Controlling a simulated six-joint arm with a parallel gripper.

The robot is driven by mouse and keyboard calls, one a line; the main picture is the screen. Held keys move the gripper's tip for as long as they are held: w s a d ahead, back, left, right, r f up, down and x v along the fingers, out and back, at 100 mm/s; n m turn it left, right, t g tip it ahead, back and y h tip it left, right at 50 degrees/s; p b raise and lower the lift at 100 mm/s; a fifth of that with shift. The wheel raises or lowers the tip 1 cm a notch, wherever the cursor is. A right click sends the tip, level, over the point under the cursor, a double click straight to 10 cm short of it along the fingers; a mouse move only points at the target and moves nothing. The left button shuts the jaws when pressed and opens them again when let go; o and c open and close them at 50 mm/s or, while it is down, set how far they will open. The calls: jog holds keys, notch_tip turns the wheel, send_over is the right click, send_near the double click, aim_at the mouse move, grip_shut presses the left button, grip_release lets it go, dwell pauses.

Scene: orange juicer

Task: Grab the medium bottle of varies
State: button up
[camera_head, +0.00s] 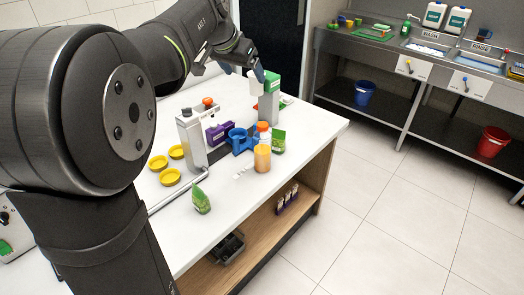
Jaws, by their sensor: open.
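My gripper (243,72) is at the far end of my arm, above the back of the white counter (233,195). It is open, and no bottle shows between its fingers. An amber bottle or jar (262,159) stands near the counter's right front edge. A white bottle with an orange cap (263,134) stands just behind it, partly hidden. Both stand below my gripper and nearer the camera, apart from it. I cannot tell which is the medium bottle.
A grey juicer-like machine (192,140) stands left of the bottles, with yellow dishes (170,177) beside it. A blue holder (239,140), purple box (219,132), green packets (201,200) and tall green-and-grey box (270,98) crowd the counter.

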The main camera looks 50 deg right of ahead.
send_near(260, 132)
jog(key=x, duration=0.5)
jog(key=shift+s+a+f, duration=0.2)
jog(key=shift+a+f, duration=0.05)
jog(key=shift+f, duration=0.25)
jog(key=shift+w+d+r+x, duration=0.1)
jog(key=shift+x, duration=0.95)
jog(key=shift+w+d+r+x, duration=0.1)
jog(key=shift+x, duration=1)
jog(key=shift+w+d+r+x, duration=0.1)
jog(key=shift+d+x, duration=0.05)
jog(key=shift+x, duration=0.9)
jog(key=c, duration=1.7)
jog(key=shift+r, duration=0.1)
